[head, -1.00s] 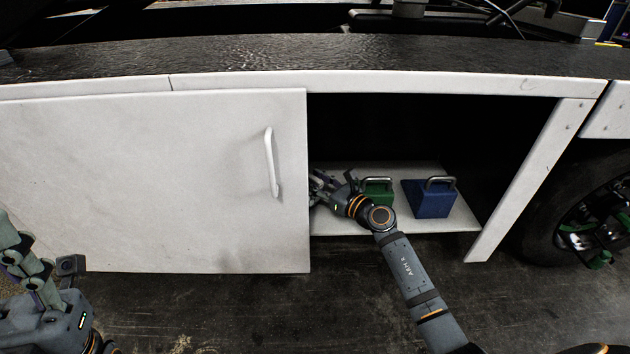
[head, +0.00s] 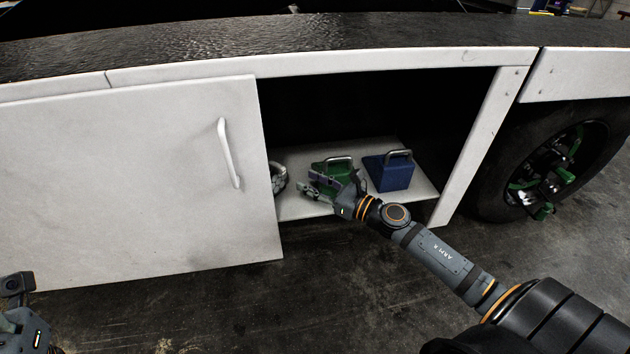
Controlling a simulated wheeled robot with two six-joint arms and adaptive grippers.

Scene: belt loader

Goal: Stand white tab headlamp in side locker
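A pale grey-white banded object (head: 279,177), seemingly the headlamp, is on the side locker's shelf (head: 300,207) at the left of the opening. The sliding door hides part of it, and I cannot make out a white tab. My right gripper (head: 312,184) is in the opening, right of that object and apart from it. Its fingers are spread and look empty, in front of a green block. Of my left gripper only the body (head: 24,335) and its camera show at the bottom left; its fingers are outside the picture.
A green block with a metal handle (head: 336,165) and a blue one (head: 390,172) stand on the shelf. The white door (head: 130,185) with its handle (head: 229,153) covers the left side. A wheel (head: 545,170) is at the right.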

